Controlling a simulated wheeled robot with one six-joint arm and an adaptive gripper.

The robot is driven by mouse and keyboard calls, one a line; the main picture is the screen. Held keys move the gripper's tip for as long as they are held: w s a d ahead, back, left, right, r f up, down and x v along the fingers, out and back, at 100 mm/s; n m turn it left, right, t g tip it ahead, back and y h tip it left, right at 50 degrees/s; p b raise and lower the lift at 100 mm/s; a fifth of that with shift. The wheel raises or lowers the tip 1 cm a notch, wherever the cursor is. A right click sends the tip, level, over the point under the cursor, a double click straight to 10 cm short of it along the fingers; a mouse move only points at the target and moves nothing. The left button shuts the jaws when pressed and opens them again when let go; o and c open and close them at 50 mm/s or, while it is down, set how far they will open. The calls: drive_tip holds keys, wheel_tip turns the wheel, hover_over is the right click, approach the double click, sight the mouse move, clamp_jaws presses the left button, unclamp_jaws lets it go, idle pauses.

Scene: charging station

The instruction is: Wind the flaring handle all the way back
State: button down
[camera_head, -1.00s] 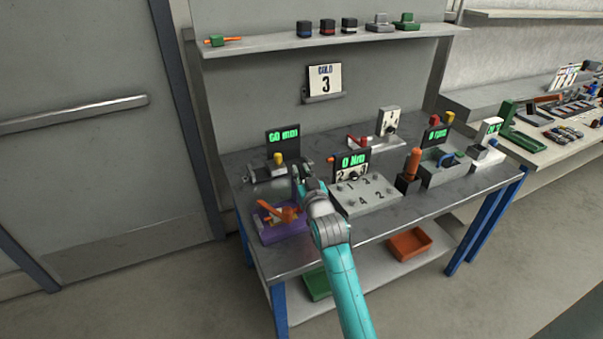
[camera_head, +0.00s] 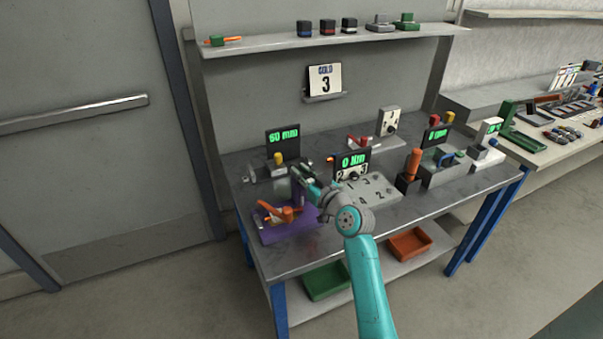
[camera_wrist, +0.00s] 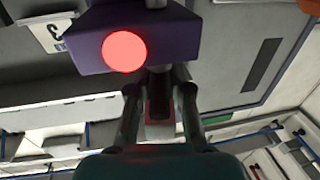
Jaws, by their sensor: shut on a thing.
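A purple block with an orange handle (camera_head: 287,213) on top stands on the bench, at its left front; its purple base (camera_head: 265,233) shows below the handle. My gripper (camera_head: 297,174) is behind and above it, apart from the orange handle. A grey-green cylinder (camera_head: 283,190) shows just below and left of the jaws. In the wrist view the two fingers (camera_wrist: 158,105) are closed together around a narrow dark thing with a reddish face. I cannot tell what it is. A purple block (camera_wrist: 80,40) with a bright red disc shows near the fingers there.
A grey fixture (camera_head: 257,173) and a display stand behind left of the gripper. A grey numbered board (camera_head: 375,192) is close on the right, with an orange-handled tool (camera_head: 414,163) beyond it. Green (camera_head: 327,282) and orange (camera_head: 410,244) bins sit on the lower shelf.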

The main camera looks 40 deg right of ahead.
drive_tip(key=n+y, duration=0.2)
drive_tip(key=y, duration=0.1)
drive_tip(key=n+y, duration=0.2)
drive_tip(key=y, duration=0.1)
drive_tip(key=shift+d+g, duration=0.1)
drive_tip(key=shift+g, duration=0.2)
drive_tip(key=n+g+y, duration=0.2)
drive_tip(key=n+y, duration=0.1)
drive_tip(key=y, duration=0.2)
drive_tip(key=shift+n, duration=0.3)
drive_tip(key=n+g+y, duration=0.3)
drive_tip(key=y, duration=0.1)
drive_tip(key=shift+n+g+y, duration=0.3)
drive_tip(key=shift+g, duration=0.1)
drive_tip(key=shift+f+n+g+y, duration=0.1)
drive_tip(key=shift+n+g+y, duration=0.75)
drive_tip(key=shift+g, duration=0.45)
drive_tip(key=shift+n+g+y, duration=0.65)
drive_tip(key=shift+n+g, duration=0.4)
drive_tip(key=shift+g, duration=0.55)
drive_tip(key=c, duration=1.1)
unclamp_jaws()
wheel_tip(320, 180, up, 10)
